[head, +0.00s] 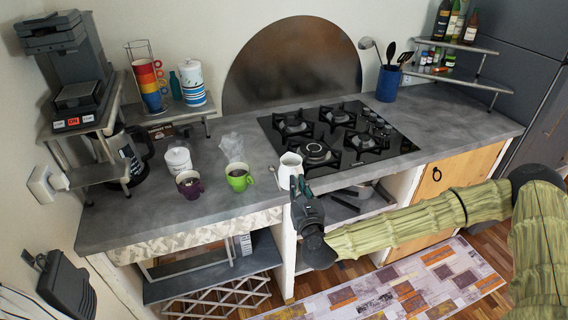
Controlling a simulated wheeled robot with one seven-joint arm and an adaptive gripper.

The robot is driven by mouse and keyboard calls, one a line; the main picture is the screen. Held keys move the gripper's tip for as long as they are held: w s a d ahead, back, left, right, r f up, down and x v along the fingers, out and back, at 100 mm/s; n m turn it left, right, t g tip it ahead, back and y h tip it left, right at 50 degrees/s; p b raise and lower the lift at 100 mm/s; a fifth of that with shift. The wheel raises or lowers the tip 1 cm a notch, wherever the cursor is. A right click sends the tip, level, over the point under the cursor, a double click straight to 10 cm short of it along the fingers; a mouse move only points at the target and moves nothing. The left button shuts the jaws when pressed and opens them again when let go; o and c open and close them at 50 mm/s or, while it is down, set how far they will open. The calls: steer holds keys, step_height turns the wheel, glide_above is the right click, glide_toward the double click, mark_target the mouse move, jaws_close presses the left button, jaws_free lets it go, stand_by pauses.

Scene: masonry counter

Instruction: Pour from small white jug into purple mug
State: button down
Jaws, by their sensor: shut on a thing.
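The small white jug (289,168) is in the head view at the counter's front edge, just left of the hob. My gripper (296,186) is at its near side, shut on it. The jug looks roughly upright; my gripper's fingers are partly hidden, and I cannot tell whether the jug touches the counter. The purple mug (189,187) stands upright on the counter to the left, near the front edge, with dark contents showing. The jug and the mug are apart, with a green mug between them.
The green mug (239,178) stands right of the purple mug. A white lidded pot (178,160) stands behind the purple mug. A black gas hob (340,136) lies to the right. A glass coffee pot (127,155) is at the left.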

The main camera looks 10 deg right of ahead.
steer(key=s+d+f, duration=0.3)
steer(key=s+f, duration=0.2)
steer(key=f, duration=0.1)
steer(key=shift+d+h, duration=0.3)
steer(key=shift+d, duration=0.05)
